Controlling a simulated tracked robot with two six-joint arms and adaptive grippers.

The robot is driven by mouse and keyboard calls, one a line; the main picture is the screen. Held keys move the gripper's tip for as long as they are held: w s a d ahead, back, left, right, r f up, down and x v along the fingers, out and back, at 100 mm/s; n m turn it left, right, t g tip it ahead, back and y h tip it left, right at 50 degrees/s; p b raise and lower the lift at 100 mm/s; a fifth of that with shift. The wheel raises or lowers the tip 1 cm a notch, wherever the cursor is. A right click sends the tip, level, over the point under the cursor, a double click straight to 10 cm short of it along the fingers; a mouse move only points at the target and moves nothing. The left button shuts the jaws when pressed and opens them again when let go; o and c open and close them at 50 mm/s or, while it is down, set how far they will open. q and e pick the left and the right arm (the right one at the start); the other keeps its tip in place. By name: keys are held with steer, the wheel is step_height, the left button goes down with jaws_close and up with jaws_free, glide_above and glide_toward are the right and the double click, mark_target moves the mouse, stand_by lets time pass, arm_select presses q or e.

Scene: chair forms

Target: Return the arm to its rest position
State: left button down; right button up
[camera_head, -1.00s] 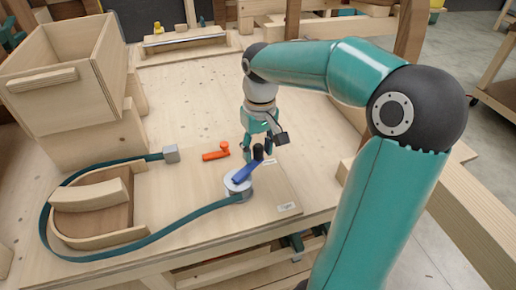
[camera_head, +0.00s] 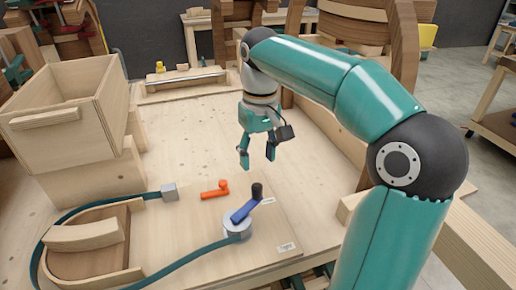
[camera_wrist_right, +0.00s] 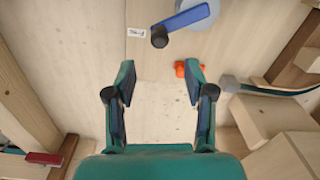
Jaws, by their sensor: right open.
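My right arm (camera_head: 375,105) comes in from the right of the head view and reaches over the wooden bench. Its gripper (camera_head: 257,163) hangs above the board, fingers pointing down. In the right wrist view the two fingers (camera_wrist_right: 160,85) stand apart with nothing between them. Beyond the fingertips is a grey round winder (camera_head: 237,229) with a blue crank and dark knob (camera_head: 257,191); the crank also shows in the right wrist view (camera_wrist_right: 185,20). The gripper is apart from the crank. My left gripper is in neither view.
A teal strap (camera_head: 185,262) runs from the winder around a curved wooden form (camera_head: 90,250) to a grey block (camera_head: 169,192). An orange handle (camera_head: 215,190) lies on the board. An open wooden box (camera_head: 65,110) stands at the left. Bare bench lies behind the gripper.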

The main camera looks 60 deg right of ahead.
steer(key=shift+r, duration=0.8)
